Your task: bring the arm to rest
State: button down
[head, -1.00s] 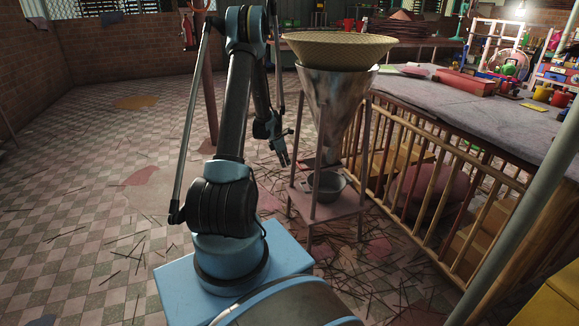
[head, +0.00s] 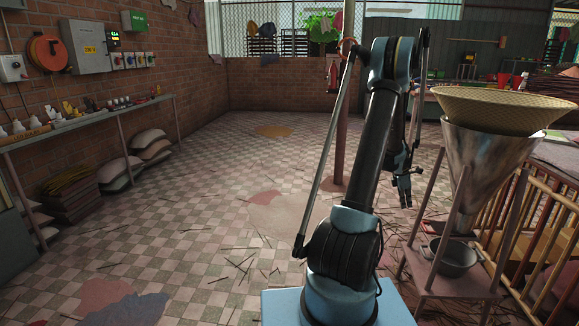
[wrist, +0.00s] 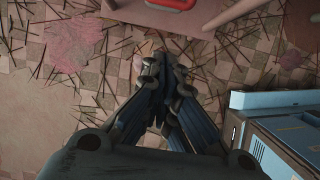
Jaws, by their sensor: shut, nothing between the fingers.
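My arm stands folded on my blue base in the head view, its upper part raised and its forearm hanging down on the far side. My gripper (head: 405,193) hangs at the end, pointing down, left of the metal funnel and apart from it. In the wrist view my gripper (wrist: 163,68) has its fingers together with nothing between them. Below it is the tiled floor (wrist: 100,60) strewn with thin dark sticks.
A metal funnel (head: 482,160) with a woven tray (head: 505,108) on top stands close on the right, a pot (head: 452,256) below it. A wall shelf (head: 95,118) runs along the left. The floor between is open.

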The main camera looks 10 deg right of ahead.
jog(key=s+a+r+m+t, duration=0.1)
jog(key=s+a+r+m, duration=0.15)
jog(key=a+r, duration=0.5)
jog(key=s+a+r+m+y, duration=0.1)
jog(key=s+a+r+m, duration=0.2)
jog(key=a, duration=0.7)
jog(key=s+a+r+m+t, duration=0.1)
jog(key=s+a+r, duration=0.2)
jog(key=a+r, duration=0.5)
jog(key=s+a+f+m+y, duration=0.1)
jog(key=s+a+m, duration=0.3)
jog(key=s+a, duration=0.6)
jog(key=s+a+f+m+t+y, duration=0.1)
jog(key=s+a+f+m, duration=0.3)
jog(key=s+a, duration=0.6)
jog(key=shift+s, duration=1.3)
jog(key=shift+d+m, duration=0.1)
jog(key=shift+m, duration=0.15)
